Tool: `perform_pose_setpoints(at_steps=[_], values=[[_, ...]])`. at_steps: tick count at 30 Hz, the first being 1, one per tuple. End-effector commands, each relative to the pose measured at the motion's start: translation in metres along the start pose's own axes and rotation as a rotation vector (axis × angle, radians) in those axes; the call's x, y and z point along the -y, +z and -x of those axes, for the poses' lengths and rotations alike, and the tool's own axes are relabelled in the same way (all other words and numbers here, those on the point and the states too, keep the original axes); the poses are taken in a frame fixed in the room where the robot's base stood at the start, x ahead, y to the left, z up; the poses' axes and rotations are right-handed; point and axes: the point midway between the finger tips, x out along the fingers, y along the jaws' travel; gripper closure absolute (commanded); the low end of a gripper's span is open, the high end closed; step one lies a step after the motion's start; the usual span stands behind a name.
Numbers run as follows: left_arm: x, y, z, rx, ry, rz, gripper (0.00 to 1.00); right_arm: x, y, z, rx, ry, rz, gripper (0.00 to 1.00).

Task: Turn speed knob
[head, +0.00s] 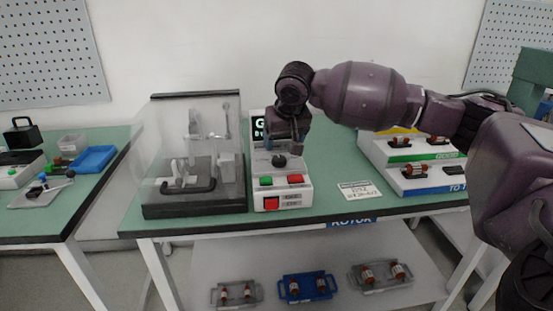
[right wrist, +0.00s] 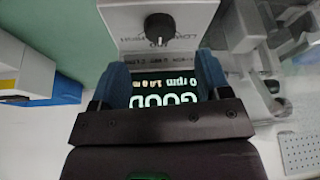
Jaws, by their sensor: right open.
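The speed knob (head: 279,161) is a dark round knob on the sloped face of the white control box (head: 281,196). In the right wrist view the knob (right wrist: 160,27) shows upside down with a pale pointer line, beyond the fingertips. My right gripper (head: 283,145) hangs just above the knob. In the right wrist view its two blue fingers (right wrist: 163,66) stand apart with nothing gripped between them, and the knob lies ahead of the gap. The lit display (right wrist: 165,91) shows between the fingers and reads "GOOD" and "0 rpm". My left gripper is not in view.
A clear-covered test fixture (head: 195,205) stands directly left of the control box. Green (head: 265,181) and red (head: 295,179) buttons sit below the knob. A white label card (head: 360,191) lies to the right, with a sorting rack (head: 413,177) beyond it.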

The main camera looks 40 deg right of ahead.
Motion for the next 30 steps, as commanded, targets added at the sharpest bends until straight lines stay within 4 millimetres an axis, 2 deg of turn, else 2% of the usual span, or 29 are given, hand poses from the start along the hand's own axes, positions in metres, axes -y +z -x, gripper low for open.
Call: perform_pose_setpoints(at_steps=[1,4,9,15,24,25,30], values=[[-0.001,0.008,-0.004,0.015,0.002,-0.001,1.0,0.0,0.003,-0.019,0.011,0.005,0.002,0.3],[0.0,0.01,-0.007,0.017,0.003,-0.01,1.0,0.0,0.003,-0.035,0.01,0.005,0.003,0.3],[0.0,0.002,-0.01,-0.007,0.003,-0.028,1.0,0.0,0.002,-0.056,0.007,0.003,0.003,0.3],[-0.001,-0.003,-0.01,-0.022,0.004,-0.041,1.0,0.0,0.001,-0.065,0.001,0.001,0.003,0.3],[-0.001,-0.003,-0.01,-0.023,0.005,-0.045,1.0,0.0,0.0,-0.064,-0.002,0.0,0.003,0.3],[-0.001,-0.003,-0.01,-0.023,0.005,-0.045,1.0,0.0,0.0,-0.064,-0.002,0.0,0.003,0.31],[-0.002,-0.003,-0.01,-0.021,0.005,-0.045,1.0,0.0,0.0,-0.064,-0.001,0.0,0.003,0.57]])
